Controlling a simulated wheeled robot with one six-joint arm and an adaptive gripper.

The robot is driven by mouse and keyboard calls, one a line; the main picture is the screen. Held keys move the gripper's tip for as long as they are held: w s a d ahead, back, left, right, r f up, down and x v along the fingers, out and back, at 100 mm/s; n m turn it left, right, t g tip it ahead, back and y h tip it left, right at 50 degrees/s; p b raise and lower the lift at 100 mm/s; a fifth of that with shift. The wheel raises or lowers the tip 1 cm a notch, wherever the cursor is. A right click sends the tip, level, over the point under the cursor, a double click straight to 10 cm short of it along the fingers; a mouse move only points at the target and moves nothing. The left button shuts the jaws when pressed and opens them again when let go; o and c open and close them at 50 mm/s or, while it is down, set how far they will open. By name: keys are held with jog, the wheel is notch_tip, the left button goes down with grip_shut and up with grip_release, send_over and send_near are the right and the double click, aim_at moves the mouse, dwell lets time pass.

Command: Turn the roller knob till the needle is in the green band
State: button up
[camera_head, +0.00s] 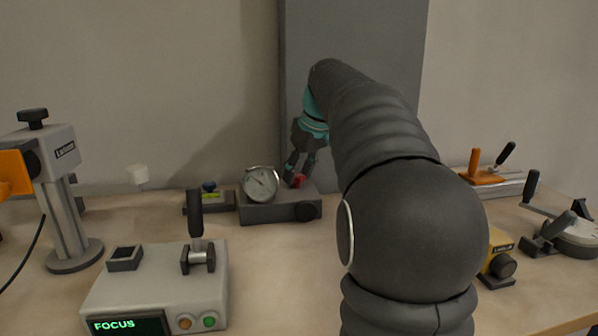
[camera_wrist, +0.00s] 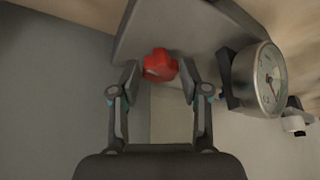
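A grey box (camera_head: 262,213) stands on the table with a round dial gauge (camera_head: 260,184) on its left part. A red lobed knob (camera_head: 297,181) is on its top to the right of the gauge, and a black round knob (camera_head: 307,211) is on its front. My gripper (camera_head: 301,168) reaches down at the red knob. In the wrist view the red knob (camera_wrist: 159,66) lies between the open fingertips, with a small gap seeming to show on each side. The gauge (camera_wrist: 268,80) is to the right there; its needle and green band are too small to read.
A grey console (camera_head: 160,285) with an upright lever stands at the front left. A stand (camera_head: 62,215) with an orange part is at the far left. A yellow device (camera_head: 498,255) and an orange-handled clamp (camera_head: 482,172) are on the right. Bare table lies in front of the grey box.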

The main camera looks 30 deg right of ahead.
jog(key=c, duration=0.5)
jog(key=shift+m+h, duration=0.3)
jog(key=shift+m, duration=0.5)
jog(key=o, duration=1.1)
jog(key=v, duration=1.2)
jog(key=shift+s, duration=0.1)
